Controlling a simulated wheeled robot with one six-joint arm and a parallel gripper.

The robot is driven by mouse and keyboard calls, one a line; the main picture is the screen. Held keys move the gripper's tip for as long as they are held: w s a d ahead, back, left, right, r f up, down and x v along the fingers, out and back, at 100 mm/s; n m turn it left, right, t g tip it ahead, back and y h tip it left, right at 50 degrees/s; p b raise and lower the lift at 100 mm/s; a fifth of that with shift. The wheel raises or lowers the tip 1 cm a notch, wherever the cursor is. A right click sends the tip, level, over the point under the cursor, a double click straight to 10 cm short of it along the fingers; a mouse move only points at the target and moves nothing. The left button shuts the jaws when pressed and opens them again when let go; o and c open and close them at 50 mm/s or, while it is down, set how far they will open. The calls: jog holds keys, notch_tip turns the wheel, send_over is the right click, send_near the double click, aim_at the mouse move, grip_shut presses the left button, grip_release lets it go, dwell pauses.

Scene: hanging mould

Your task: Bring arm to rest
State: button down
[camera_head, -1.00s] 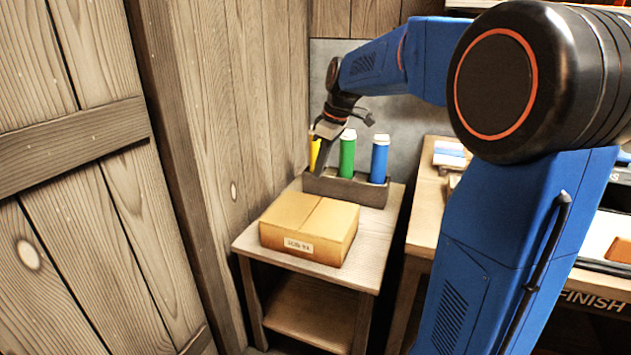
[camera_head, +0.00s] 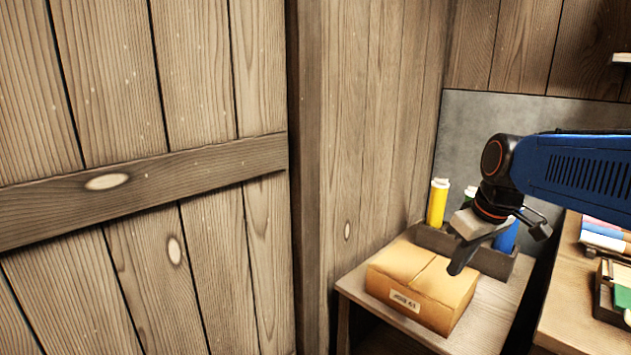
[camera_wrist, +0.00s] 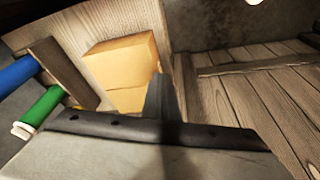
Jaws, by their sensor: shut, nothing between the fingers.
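My gripper (camera_head: 462,258) hangs from my blue arm at the right of the head view, its dark fingers pointing down to the left. The fingers are together and hold nothing. In the head view they overlap the cardboard box from this angle; I cannot tell the exact gap to it. In the wrist view my gripper (camera_wrist: 160,98) shows as dark fingers in the middle, with the box beyond them.
The cardboard box (camera_head: 405,300) sits on a small wooden side table (camera_head: 490,318). A plank wall or door (camera_head: 150,120) fills the left. A workbench (camera_head: 570,310) stands at right.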

jog(key=s+f+m+t+h, duration=0.1)
jog(key=s+f+m, duration=0.3)
jog(key=s+f, duration=0.5)
jog(key=shift+s+a+f+m+t, duration=0.15)
jog(key=shift+s+a+m+t, duration=0.25)
jog(key=shift+s, duration=3.5)
